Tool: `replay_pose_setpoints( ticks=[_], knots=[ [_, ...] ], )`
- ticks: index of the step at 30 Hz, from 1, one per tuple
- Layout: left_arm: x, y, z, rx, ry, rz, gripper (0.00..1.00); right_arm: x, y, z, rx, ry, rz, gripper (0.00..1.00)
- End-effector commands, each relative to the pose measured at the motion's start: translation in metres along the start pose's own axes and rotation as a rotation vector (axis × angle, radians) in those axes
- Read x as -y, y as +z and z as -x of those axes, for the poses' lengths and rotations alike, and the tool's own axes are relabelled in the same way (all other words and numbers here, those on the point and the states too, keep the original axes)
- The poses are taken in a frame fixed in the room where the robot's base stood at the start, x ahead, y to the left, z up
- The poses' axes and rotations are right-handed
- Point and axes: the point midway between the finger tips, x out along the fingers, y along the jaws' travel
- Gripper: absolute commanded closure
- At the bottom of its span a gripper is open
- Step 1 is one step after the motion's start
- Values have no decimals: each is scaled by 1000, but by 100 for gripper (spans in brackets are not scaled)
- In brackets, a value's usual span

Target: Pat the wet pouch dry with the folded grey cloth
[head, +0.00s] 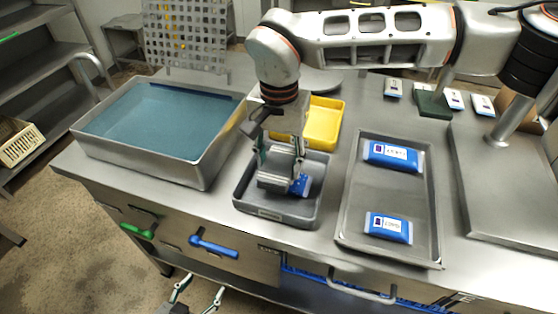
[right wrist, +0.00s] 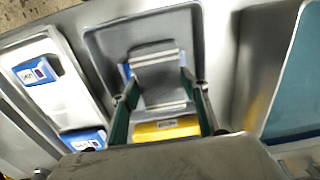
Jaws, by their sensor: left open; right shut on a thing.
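My right gripper (head: 281,172) is low over the grey tray (head: 240,193) and shut on the folded grey cloth (head: 271,182). The cloth also shows between the fingers in the right wrist view (right wrist: 160,85). A blue pouch (head: 303,186) lies in the same tray, partly hidden by the gripper and cloth; only a blue edge (right wrist: 125,72) shows in the right wrist view. The cloth is over or against the pouch; I cannot tell whether they touch. My left gripper (head: 198,296) is open and empty, low in front of the bench.
A metal tray (head: 392,190) to the right holds two blue-and-white pouches (head: 393,156) (head: 389,227). A yellow tray (head: 325,122) stands behind the grey one. A large water-filled basin (head: 195,172) is at left. Small packs (head: 393,88) stand at the back right.

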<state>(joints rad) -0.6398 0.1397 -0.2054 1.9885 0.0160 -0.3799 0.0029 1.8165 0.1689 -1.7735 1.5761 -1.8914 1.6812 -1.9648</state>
Motion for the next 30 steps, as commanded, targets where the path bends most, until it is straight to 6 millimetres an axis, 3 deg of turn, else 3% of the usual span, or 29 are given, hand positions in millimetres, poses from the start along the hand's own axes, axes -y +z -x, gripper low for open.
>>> replay_pose_setpoints(
  ticks=[30],
  knots=[
    [-1, 3, -1, 1, 2, 1, 42, 0, 0, -10, 0, 0, 0, 73]
  ],
)
